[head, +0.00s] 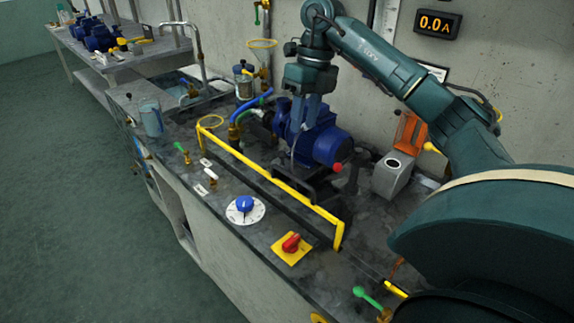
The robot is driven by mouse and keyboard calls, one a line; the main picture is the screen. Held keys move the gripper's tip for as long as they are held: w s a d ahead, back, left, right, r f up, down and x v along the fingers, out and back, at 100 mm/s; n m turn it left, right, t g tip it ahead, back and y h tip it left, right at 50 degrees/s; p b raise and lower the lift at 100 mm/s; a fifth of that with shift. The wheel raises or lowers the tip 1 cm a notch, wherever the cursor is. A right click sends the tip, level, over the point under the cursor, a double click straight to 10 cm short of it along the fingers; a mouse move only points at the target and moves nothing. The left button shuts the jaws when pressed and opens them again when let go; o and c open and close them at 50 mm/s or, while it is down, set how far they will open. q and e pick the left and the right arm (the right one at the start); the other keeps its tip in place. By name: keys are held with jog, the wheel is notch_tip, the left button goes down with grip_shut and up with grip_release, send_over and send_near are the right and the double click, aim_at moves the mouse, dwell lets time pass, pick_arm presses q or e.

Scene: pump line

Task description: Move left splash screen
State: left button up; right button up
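A long yellow-edged frame (270,178), which looks like the splash screen, runs along the front of the bench before the blue pump. Its near end bends down at the right. Any clear panel in it is hard to make out, and I cannot tell whether it is one screen or several. My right gripper (297,150) points down over the blue pump (320,138), behind the yellow bar and apart from it in the picture. Its fingers overlap the pump, and their gap is not clear. My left gripper is out of view.
A blue dial (245,204) and a red switch on a yellow plate (291,244) sit on the bench front. A grey box (393,178) stands right of the pump. A jug (151,118) and sink lie left. The floor at left is clear.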

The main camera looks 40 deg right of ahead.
jog(key=f, duration=0.4)
jog(key=a+f, duration=0.1)
jog(key=f, duration=0.3)
jog(key=a+f, duration=0.1)
jog(key=f, duration=0.3)
jog(key=shift+s+a, duration=0.1)
jog(key=shift+a, duration=0.1)
jog(key=shift+r, duration=0.1)
jog(key=shift+c, duration=0.5)
grip_shut()
